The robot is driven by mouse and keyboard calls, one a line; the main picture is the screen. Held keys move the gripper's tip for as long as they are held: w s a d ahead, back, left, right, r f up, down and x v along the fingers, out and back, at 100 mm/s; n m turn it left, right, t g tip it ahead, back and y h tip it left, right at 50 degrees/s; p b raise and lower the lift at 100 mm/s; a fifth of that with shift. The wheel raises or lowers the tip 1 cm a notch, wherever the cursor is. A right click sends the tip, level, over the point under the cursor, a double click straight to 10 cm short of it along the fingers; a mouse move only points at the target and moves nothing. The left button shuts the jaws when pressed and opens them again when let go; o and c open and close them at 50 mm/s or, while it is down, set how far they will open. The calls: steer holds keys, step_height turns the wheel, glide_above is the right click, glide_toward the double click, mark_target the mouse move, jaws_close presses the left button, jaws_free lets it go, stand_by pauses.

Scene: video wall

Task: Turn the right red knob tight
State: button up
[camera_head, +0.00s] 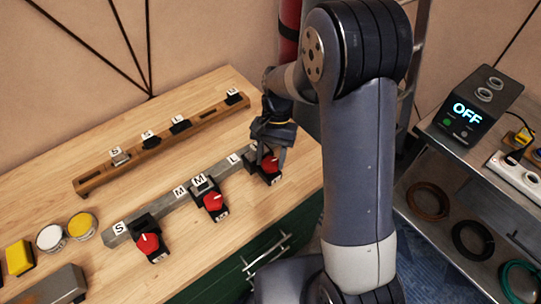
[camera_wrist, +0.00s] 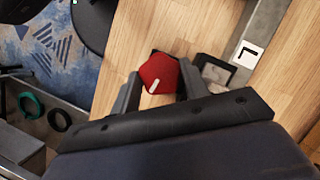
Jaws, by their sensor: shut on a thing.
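The right red knob (camera_head: 269,164) sits on a dark block at the right end of the grey rail (camera_head: 165,208), by the tile marked L. My gripper (camera_head: 267,150) is over it from above, with its fingers around the knob. In the wrist view the red knob (camera_wrist: 158,74) shows a white pointer line and lies between the two fingers of my gripper (camera_wrist: 156,88). The gripper is shut on the knob. The lower part of the knob's block is mostly hidden.
Two more red knobs, the middle one (camera_head: 214,202) and the left one (camera_head: 148,244), stand along the rail. A wooden rail (camera_head: 160,145) lies behind. A metal cart (camera_head: 480,165) with a device reading OFF (camera_head: 467,108) stands at the right.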

steer(key=shift+m, duration=0.3)
steer(key=o, duration=1)
steer(key=v, duration=1)
steer(key=shift+w+d+r, duration=0.15)
steer(key=shift+d+r, duration=0.05)
steer(key=shift+r, duration=0.15)
steer(key=shift+f, duration=0.1)
steer(key=x, duration=1)
steer(key=shift+a+f, duration=0.2)
steer(key=shift+f, duration=0.05)
steer(key=shift+s, duration=0.2)
steer(key=shift+f, duration=0.1)
